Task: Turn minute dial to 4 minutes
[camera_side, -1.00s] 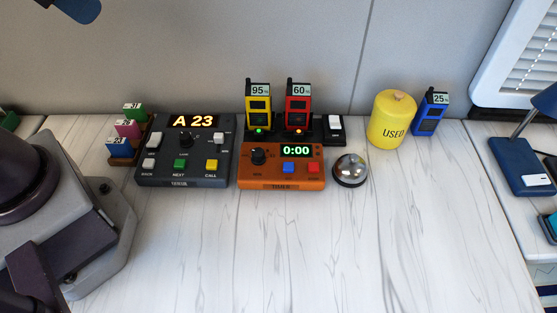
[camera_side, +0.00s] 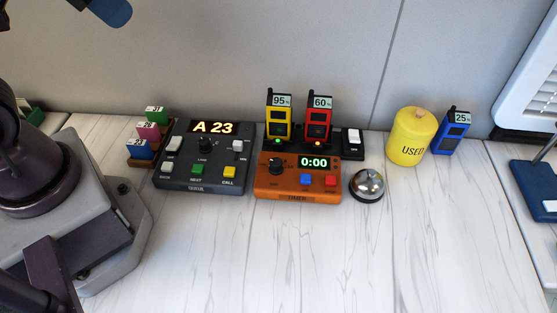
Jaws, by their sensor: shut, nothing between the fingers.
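The orange timer (camera_side: 262,191) stands on the white marbled desk, right of the grey console. Its black minute dial (camera_side: 277,166) is a round knob at the upper left of its face. The pointer's exact direction is too small to read. The green display (camera_side: 314,163) reads 0:00. A blue button (camera_side: 306,180) and a red button (camera_side: 330,181) sit below the display. Nothing touches the dial.
The grey console (camera_side: 212,176) showing A 23 stands left of the timer, a silver bell (camera_side: 367,185) at its right. Yellow (camera_side: 279,121) and red (camera_side: 319,122) radios stand in a charger behind. A yellow USED canister (camera_side: 411,137) is farther right. The desk in front is clear.

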